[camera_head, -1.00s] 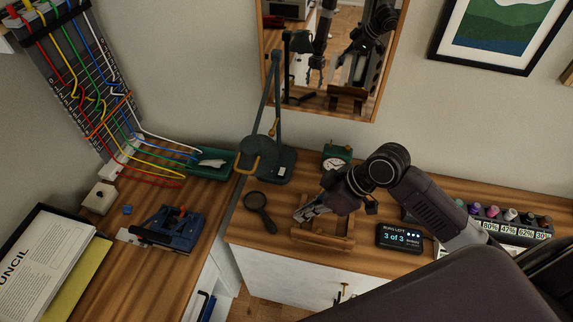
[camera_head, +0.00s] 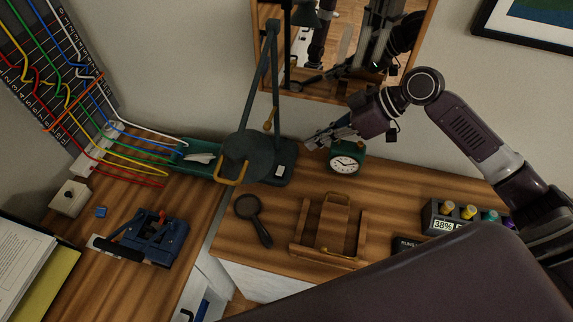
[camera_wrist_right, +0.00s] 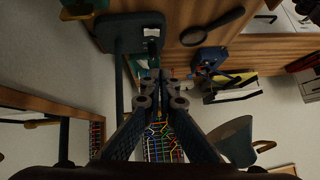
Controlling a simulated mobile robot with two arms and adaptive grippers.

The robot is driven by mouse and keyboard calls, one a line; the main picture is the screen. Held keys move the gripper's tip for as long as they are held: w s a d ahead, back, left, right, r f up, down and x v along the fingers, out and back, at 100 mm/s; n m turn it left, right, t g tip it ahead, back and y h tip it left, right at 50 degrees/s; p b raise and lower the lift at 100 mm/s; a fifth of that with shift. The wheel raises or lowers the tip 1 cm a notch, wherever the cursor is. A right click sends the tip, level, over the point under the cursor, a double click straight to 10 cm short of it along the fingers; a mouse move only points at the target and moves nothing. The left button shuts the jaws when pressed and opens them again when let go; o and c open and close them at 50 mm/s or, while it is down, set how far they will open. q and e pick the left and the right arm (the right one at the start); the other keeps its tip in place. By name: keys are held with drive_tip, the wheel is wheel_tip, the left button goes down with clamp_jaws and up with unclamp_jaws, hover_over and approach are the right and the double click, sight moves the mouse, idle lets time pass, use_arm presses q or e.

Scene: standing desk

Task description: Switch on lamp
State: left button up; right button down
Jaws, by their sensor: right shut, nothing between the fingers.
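The lamp (camera_head: 240,158) is a dark teal desk lamp with a jointed arm, a round shade and a yellow handle on the shade. No light shows from it. Its flat base (camera_head: 262,178) carries a small white switch (camera_head: 281,171). The lamp base also shows at the top of the right wrist view (camera_wrist_right: 120,32). My right gripper (camera_head: 309,142) is shut and empty, just right of the base and above it, pointing left. In the right wrist view its closed fingertips (camera_wrist_right: 152,76) lie below the switch end of the base. My left gripper is not in view.
A green clock (camera_head: 346,158) stands close below my right gripper. A magnifier (camera_head: 254,218) and a wooden stand (camera_head: 327,232) are in front. A framed mirror (camera_head: 300,92) hangs behind. A teal tray with wires (camera_head: 190,152) sits left of the lamp.

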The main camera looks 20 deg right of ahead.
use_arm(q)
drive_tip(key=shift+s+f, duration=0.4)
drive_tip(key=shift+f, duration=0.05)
use_arm(e)
drive_tip(key=shift+w+d+f, duration=0.2)
drive_tip(key=shift+w+f, duration=0.15)
drive_tip(key=shift+f, duration=0.1)
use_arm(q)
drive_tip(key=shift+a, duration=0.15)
use_arm(e)
drive_tip(key=shift+s+a+r, duration=0.1)
drive_tip(key=p, duration=0.3)
hover_over(280, 171)
drive_tip(key=d, duration=0.2)
drive_tip(key=f, duration=0.4)
drive_tip(key=s+f, duration=0.1)
drive_tip(key=f, duration=0.1)
drive_tip(key=shift+a+f, duration=0.15)
drive_tip(key=shift+f, duration=0.05)
drive_tip(key=f, duration=0.3)
drive_tip(key=shift+s+a+f, duration=0.1)
drive_tip(key=shift+a+f, duration=0.15)
drive_tip(key=shift+f, duration=0.05)
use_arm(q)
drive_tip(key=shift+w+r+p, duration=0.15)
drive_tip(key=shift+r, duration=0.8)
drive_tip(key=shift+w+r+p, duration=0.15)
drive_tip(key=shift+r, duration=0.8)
use_arm(e)
drive_tip(key=shift+f, duration=0.6)
